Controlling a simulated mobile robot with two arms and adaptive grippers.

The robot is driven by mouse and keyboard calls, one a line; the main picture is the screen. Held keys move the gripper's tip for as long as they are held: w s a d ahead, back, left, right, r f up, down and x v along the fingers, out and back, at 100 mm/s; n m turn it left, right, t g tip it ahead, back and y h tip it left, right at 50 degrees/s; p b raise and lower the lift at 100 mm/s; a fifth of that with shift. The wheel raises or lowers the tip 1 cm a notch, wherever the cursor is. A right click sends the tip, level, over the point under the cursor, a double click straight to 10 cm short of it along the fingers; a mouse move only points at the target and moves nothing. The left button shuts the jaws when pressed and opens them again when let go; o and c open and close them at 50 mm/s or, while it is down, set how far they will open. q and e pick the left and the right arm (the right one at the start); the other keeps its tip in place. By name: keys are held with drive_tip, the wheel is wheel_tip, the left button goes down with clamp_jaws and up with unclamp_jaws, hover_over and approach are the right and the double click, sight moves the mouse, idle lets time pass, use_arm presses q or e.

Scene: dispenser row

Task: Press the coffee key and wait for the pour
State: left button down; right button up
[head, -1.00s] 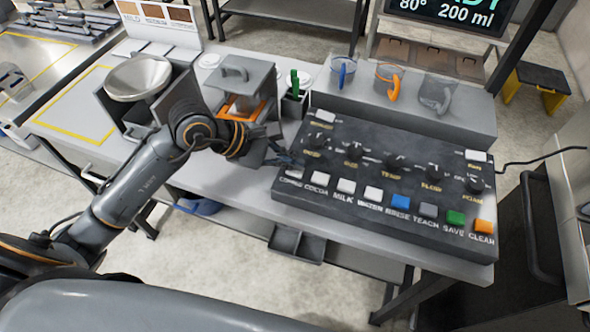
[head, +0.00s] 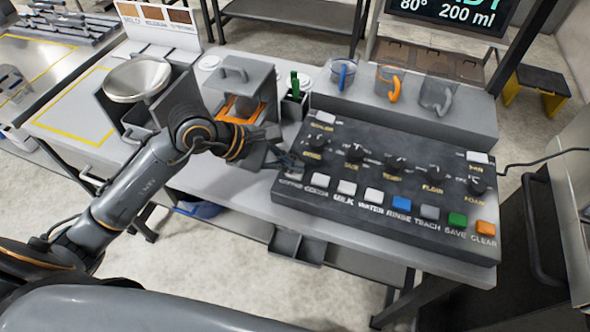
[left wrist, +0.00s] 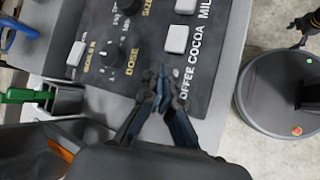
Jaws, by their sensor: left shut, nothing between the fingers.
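The coffee key (head: 293,175) is the white key at the left end of the front row on the dark sloped panel (head: 420,165). My left gripper (head: 290,164) is shut and empty, its fingertips at this key. In the left wrist view the shut fingertips (left wrist: 159,82) cover the key beside the COFFEE label, so I cannot tell whether they touch it or whether it is pressed. The cocoa key (left wrist: 176,39) shows clear beside them. The display (head: 450,12) at the top reads 80° and 200 ml. My right gripper is not in view.
The grey machine (head: 240,85) with an orange part stands left of the panel. Several knobs and other keys sit close by. Clear mugs with blue (head: 342,75), orange (head: 390,85) and grey handles stand on the ledge behind. A metal bowl (head: 137,78) is at the left.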

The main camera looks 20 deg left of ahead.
use_arm(q)
drive_tip(key=shift+f+b, duration=0.3)
drive_tip(key=shift+r, duration=0.2)
idle(0.4)
drive_tip(key=shift+r+p, duration=0.4)
drive_tip(key=shift+r, duration=0.35)
drive_tip(key=shift+r, duration=0.1)
drive_tip(key=shift+r+p, duration=1.25)
drive_tip(key=shift+r, duration=1.15)
